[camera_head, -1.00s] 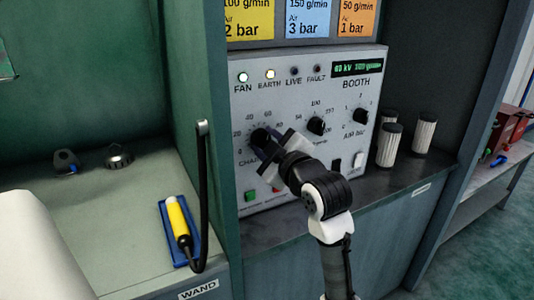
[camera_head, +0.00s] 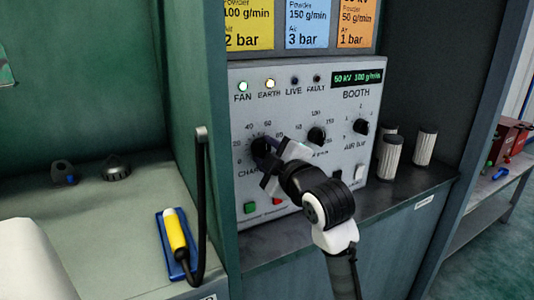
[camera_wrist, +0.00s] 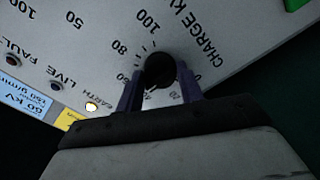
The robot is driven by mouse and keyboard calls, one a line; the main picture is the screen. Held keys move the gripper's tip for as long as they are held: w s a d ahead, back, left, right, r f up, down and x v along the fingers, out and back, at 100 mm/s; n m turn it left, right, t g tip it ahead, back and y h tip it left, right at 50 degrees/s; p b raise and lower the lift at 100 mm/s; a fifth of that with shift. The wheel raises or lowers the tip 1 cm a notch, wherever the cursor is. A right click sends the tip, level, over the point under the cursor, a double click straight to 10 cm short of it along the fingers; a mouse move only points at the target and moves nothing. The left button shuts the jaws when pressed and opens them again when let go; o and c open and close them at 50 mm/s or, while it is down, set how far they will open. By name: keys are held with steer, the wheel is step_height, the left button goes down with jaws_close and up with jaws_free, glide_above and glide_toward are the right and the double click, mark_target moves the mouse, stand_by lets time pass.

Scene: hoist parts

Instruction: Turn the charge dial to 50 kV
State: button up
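The charge dial (camera_head: 260,146) is a black knob at the left of the grey booth panel, with a printed scale around it. In the wrist view the dial (camera_wrist: 160,69) sits between my two purple fingers. My gripper (camera_head: 271,158) reaches the panel from the lower right, with a finger on each side of the knob and apparently touching it. The knob's pointer is hard to see behind the fingers. The green display (camera_head: 358,78) at the panel's upper right reads 50 kV 100 g/min.
Two more knobs, the powder dial (camera_head: 317,135) and the air dial (camera_head: 361,127), are to the right. Green (camera_head: 250,207) and red buttons sit below. A yellow wand (camera_head: 175,230) lies on a blue holder at left. White ribbed cylinders (camera_head: 391,158) stand right of the panel.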

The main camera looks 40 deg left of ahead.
steer(key=o, duration=0.4)
steer(key=shift+o, duration=0.2)
steer(key=b+v, duration=0.1)
steer(key=v, duration=1.3)
steer(key=shift+b, duration=0.4)
